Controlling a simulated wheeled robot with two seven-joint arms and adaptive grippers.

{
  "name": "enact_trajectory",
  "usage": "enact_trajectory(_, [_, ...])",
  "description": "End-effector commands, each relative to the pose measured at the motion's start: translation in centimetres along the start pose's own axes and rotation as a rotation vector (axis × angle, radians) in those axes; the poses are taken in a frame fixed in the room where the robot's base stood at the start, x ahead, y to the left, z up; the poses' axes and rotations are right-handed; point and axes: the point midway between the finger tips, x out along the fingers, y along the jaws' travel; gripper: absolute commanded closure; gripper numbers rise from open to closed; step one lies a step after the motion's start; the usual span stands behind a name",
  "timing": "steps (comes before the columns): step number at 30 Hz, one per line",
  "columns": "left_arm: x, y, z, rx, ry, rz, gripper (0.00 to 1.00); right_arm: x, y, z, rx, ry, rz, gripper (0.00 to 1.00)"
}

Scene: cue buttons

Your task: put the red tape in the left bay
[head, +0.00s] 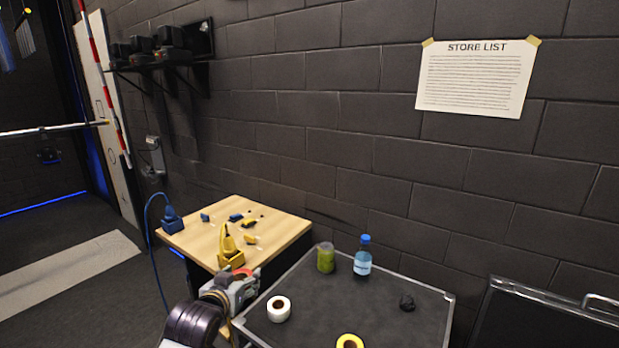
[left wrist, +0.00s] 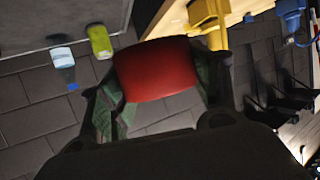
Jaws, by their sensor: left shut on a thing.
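The red tape (left wrist: 157,70) is between the fingers of my left gripper (left wrist: 155,85) in the left wrist view. In the head view, a bit of the red tape (head: 241,273) shows at my left gripper (head: 243,284), which is shut on it. It is by the front right edge of the wooden table (head: 195,238), near the dark case top. On that table are a yellow holder (head: 231,262) and a blue holder (head: 172,222). I cannot make out which part is the left bay. My right gripper is not in view.
The dark case top (head: 330,300) bears a white tape roll (head: 271,313), a yellow tape roll (head: 341,341), a green jar (head: 325,258), a water bottle (head: 362,263) and a dark lump (head: 407,303). Small blue and yellow items lie on the wooden table. Its middle is partly clear.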

Motion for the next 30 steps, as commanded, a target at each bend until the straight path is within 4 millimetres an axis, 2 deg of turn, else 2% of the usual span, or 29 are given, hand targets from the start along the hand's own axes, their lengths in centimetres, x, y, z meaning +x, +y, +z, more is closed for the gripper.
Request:
enact_trajectory(15, [-0.8,-2.2,5.8,-0.024,-0.004,-0.055,0.62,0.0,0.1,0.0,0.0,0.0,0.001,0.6])
enact_trajectory(30, [-1.6,-3.2,12.0,-0.039,-0.004,-0.09,0.62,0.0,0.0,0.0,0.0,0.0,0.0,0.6])
